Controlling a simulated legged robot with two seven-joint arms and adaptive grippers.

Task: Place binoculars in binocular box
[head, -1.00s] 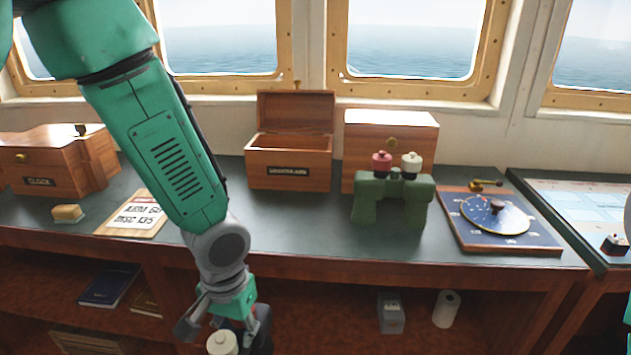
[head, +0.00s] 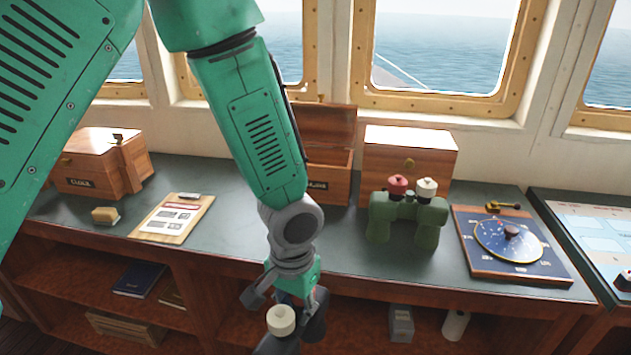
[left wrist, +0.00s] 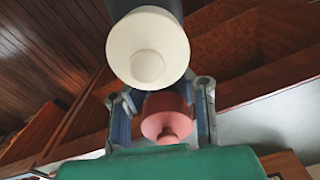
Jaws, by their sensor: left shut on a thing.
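My left gripper (head: 288,300) is shut on dark binoculars (head: 281,320) in front of the shelf front, below the desk top. A white eyecup shows on them; in the left wrist view a white eyecup (left wrist: 148,48) and a red one (left wrist: 167,118) appear, the red one between the fingers. Their lower part is cut off by the frame. A wooden box (head: 330,185) with its lid raised stands on the desk, partly hidden behind my left arm; its label is only partly visible. Green binoculars (head: 405,218) with red and white eyecups stand upright on the desk.
A closed wooden box (head: 410,150) stands behind the green binoculars. A clock box (head: 95,165), a sponge-like block (head: 105,216) and a clipboard (head: 172,218) lie left. A round blue instrument (head: 510,240) lies right. The desk's front edge (head: 400,278) runs above open shelves.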

